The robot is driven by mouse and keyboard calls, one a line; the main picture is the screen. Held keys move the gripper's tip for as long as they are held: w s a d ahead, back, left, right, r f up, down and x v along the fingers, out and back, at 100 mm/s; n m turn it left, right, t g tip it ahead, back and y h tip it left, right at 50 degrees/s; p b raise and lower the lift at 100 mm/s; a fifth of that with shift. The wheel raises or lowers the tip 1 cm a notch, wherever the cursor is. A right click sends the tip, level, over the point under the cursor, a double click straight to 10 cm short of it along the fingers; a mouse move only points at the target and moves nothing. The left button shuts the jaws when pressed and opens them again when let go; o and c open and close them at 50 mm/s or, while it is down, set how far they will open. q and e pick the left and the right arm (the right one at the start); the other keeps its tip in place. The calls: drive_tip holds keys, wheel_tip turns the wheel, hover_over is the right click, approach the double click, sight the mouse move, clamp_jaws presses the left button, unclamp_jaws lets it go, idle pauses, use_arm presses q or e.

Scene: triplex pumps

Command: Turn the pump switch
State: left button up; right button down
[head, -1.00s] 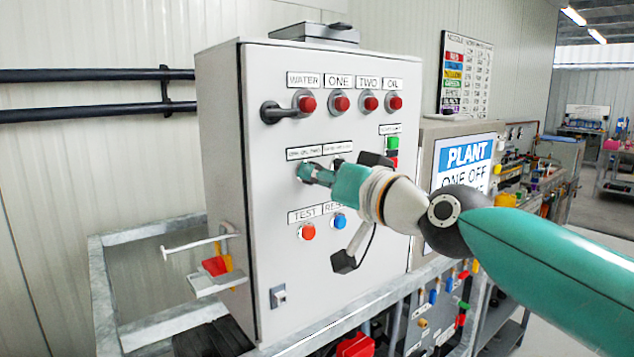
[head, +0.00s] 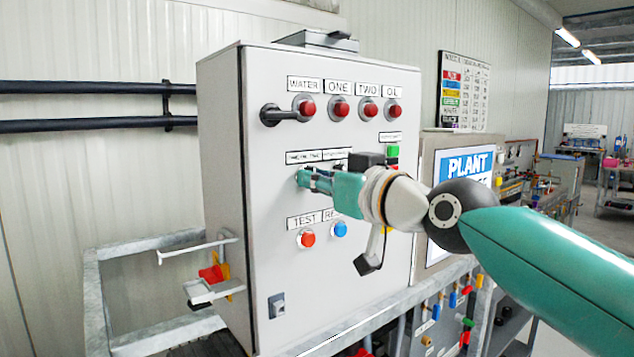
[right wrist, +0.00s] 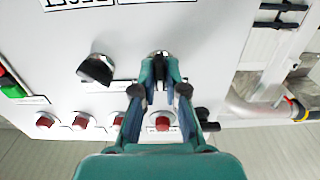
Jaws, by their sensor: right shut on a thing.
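The grey control cabinet (head: 262,245) stands in front of me with a row of red lamps at the top. My right gripper (head: 305,180) is at the left switch position in its middle row, under a small label. In the right wrist view, its fingertips (right wrist: 160,78) are shut on a dark switch knob (right wrist: 158,58), whose sides they partly hide. A second black knob (right wrist: 95,70) stands apart from the fingers in that view. The gripper hides the held knob in the head view. My left gripper is not in view.
An orange TEST button (head: 306,239) and a blue button (head: 339,229) sit just below my right gripper. A black handle (head: 278,114) sticks out at the upper left of the cabinet. A metal frame (head: 95,290) surrounds the cabinet base.

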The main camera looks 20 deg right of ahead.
drive_tip(key=shift+f, duration=0.1)
drive_tip(key=c, duration=1.2)
unclamp_jaws()
drive_tip(key=shift+w, duration=0.1)
drive_tip(key=v, duration=1.2)
